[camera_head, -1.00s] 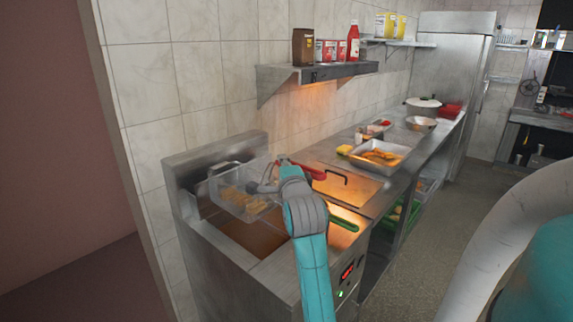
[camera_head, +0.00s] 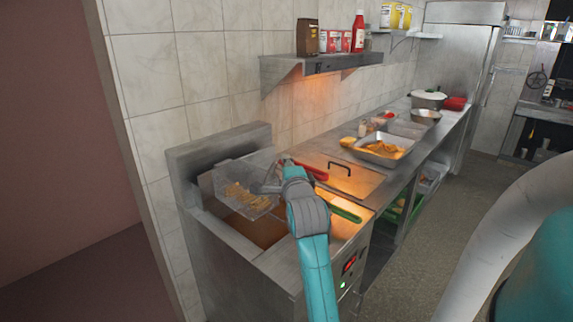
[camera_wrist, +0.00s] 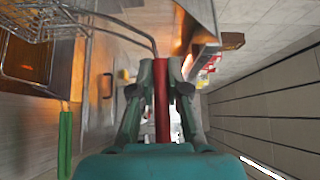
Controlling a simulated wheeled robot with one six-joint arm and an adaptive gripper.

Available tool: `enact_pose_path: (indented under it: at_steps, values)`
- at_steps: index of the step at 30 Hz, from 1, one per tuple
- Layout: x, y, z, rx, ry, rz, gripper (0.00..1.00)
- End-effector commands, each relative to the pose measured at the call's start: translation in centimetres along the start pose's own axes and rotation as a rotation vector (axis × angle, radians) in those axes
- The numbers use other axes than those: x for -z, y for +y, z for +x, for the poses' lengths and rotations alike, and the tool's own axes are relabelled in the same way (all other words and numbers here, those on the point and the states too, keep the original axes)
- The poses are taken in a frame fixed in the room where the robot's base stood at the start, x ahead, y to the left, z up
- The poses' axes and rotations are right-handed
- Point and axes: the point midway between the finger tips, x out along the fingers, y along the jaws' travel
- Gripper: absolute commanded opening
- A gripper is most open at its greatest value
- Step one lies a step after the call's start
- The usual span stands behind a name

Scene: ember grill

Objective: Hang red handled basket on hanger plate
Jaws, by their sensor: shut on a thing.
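The wire basket (camera_head: 240,193) hangs over the left part of the fryer, in front of its raised back panel, with fries visible inside. Its red handle (camera_head: 317,173) sticks out to the right of my gripper (camera_head: 275,184) in the head view. In the wrist view my gripper (camera_wrist: 161,78) is shut on the red handle (camera_wrist: 162,110), one finger on each side. The upright steel back panel (camera_head: 205,146), which seems to be the hanger plate, rises behind the basket. I cannot tell whether the basket touches it. My wrist hides part of the handle.
A green handle (camera_head: 345,214) lies low at the fryer's front, right of my arm. A steel lid (camera_head: 345,181) and a tray of food (camera_head: 380,148) are on the counter to the right. A wall shelf (camera_head: 320,64) with bottles and boxes hangs above.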

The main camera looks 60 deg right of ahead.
Motion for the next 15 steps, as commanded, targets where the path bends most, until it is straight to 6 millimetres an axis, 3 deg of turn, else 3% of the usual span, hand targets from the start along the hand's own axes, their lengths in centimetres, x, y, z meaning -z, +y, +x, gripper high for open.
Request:
enact_pose_path:
  at_steps: [15]
  values:
    - [0.00, 0.77, -0.03, 0.003, 0.000, 0.001, 0.00]
